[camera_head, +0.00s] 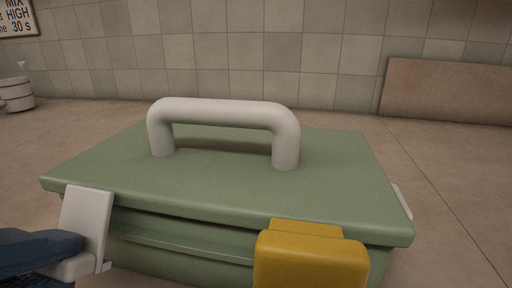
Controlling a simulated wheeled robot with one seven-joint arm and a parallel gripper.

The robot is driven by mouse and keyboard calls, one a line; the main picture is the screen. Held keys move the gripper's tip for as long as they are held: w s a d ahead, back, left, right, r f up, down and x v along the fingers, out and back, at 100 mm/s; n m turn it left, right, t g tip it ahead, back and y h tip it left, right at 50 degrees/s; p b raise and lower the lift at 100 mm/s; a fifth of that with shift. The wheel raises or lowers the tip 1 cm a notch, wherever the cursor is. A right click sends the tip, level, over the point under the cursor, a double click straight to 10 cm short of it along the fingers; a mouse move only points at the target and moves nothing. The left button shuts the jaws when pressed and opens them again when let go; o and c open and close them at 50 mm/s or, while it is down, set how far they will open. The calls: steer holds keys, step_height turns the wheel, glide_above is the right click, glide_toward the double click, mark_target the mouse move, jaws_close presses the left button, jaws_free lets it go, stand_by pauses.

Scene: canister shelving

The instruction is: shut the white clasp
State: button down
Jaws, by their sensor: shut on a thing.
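A green box with a lid (330,185) and a thick white handle (225,112) stands on the counter. The white clasp (87,222) hangs at the left of the box's front edge, its upper end at the lid's rim. My gripper (60,258), dark blue, comes in from the lower left and is shut on the clasp's lower part. The fingertips are partly hidden by the clasp and the frame edge. I cannot tell whether the clasp lies flush against the box wall.
A yellow clasp (310,262) sits at the front right of the box. A small white part (403,202) shows at its right side. A brown board (450,90) leans on the tiled wall; a white round container (16,94) stands at the far left. The counter right of the box is clear.

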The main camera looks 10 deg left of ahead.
mark_target(72, 281)
steer(key=f+t+b, duration=0.1)
steer(key=t+b, duration=0.1)
steer(key=b, duration=0.3)
steer(key=w+f+t+b, duration=0.1)
steer(key=f+t+b, duration=0.1)
steer(key=b, duration=0.3)
steer(key=shift+f+t, duration=0.15)
steer(key=shift+t, duration=0.35)
steer(key=t+b, duration=0.1)
steer(key=b, duration=0.1)
steer(key=t+b, duration=0.1)
steer(key=b, duration=0.1)
steer(key=shift+w+f+h, duration=0.15)
steer(key=shift+w+h, duration=0.1)
steer(key=shift+h, duration=0.05)
steer(key=shift+w+t+b, duration=0.1)
steer(key=shift+t+b, duration=0.2)
steer(key=shift+b, duration=0.15)
steer(key=c, duration=1.1)
jaws_free()
steer(key=s, duration=0.5)
steer(key=s+p, duration=0.1)
steer(key=s, duration=0.1)
steer(key=shift+s+a, duration=0.25)
steer(key=shift+s, duration=0.1)
